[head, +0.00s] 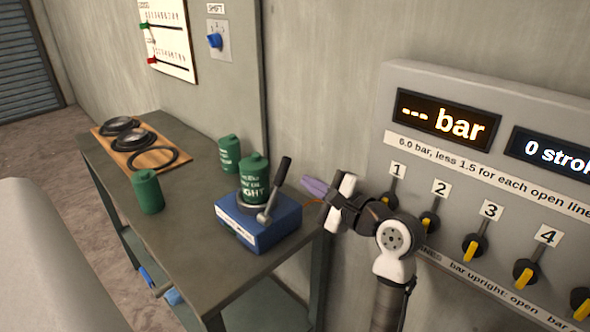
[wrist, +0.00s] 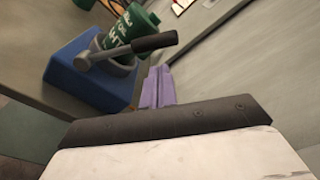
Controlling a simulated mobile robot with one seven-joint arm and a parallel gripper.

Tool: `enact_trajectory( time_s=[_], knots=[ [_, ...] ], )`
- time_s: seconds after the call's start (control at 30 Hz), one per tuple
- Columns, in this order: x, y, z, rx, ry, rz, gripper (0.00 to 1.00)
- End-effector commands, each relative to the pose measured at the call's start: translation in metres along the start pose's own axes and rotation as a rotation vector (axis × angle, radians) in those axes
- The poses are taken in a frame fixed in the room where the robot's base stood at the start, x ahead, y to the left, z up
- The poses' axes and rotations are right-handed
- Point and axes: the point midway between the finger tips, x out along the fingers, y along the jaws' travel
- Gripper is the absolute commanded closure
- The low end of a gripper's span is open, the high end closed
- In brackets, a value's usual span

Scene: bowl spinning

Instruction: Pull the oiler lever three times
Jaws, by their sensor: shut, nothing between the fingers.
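The oiler is a blue box (head: 262,232) at the near right corner of the workbench. A green bottle (head: 256,183) stands upright in a round holder on top of it. Its lever (head: 276,187) has a grey arm and a black handle, and leans up and to the right in the head view. In the wrist view the lever's black handle (wrist: 155,43) points right, across the bottle. My gripper (head: 306,186), with purple fingers, is shut and empty, to the right of the handle and apart from it. Its fingers also show in the wrist view (wrist: 158,84), below the handle.
Two more green bottles stand on the workbench (head: 188,207), one near its front edge (head: 147,192) and one at the back (head: 229,153). A wooden board (head: 165,165) holds round parts. A grey panel (head: 450,180) with displays and yellow-barred knobs is close right of my arm.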

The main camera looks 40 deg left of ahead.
Motion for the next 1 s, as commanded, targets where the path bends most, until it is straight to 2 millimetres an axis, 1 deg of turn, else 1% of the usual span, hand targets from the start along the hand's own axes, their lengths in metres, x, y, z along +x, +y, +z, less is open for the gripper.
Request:
enact_trajectory(
  time_s=[0.03,0.1,0.2,0.33,0.47,0.87,1.0],
  knots=[
    [0.011,-0.002,0.002,0.001,-0.004,0.003,1.0],
    [0.024,-0.001,0.002,0.001,-0.003,0.003,1.0],
    [0.038,-0.001,0.001,0.001,-0.001,0.002,1.0],
    [0.05,-0.001,0.001,0.001,-0.002,0.001,1.0],
    [0.055,0.0,0.0,0.0,0.0,0.0,1.0],
    [0.056,0.0,0.001,-0.004,-0.001,-0.001,1.0],
    [0.06,-0.001,0.003,-0.023,-0.001,-0.002,1.0]
  ],
)
